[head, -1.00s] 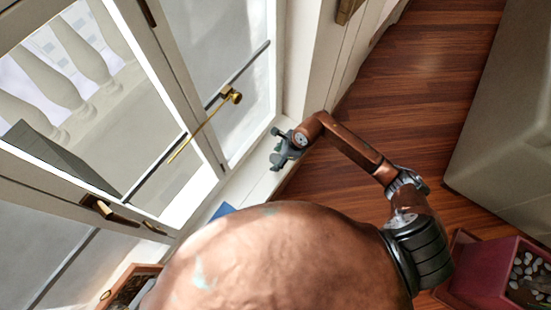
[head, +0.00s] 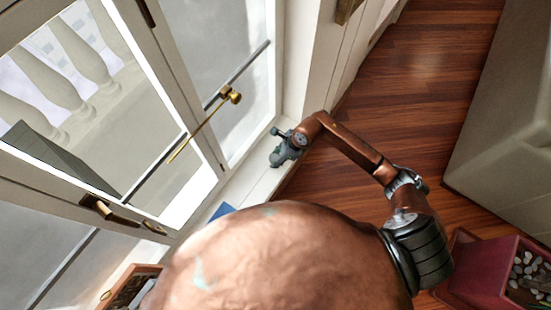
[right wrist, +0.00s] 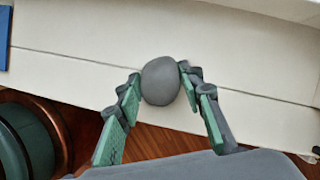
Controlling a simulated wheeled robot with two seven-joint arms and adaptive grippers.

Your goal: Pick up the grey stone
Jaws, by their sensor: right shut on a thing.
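The grey stone (right wrist: 160,81) is round and smooth. In the right wrist view it sits between the fingertips of my right gripper (right wrist: 158,84), over the white sill (right wrist: 70,70). The right finger touches it and the left finger lies close against its side; the gripper is shut on it. I cannot tell whether the stone still rests on the sill. My left gripper is not in view.
A window with a brass handle (head: 235,97) rises beside the sill. A blue object (head: 222,211) lies on the sill nearby. A reddish planter with pebbles (head: 490,275) stands at the lower right. The wooden floor (head: 430,70) is open.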

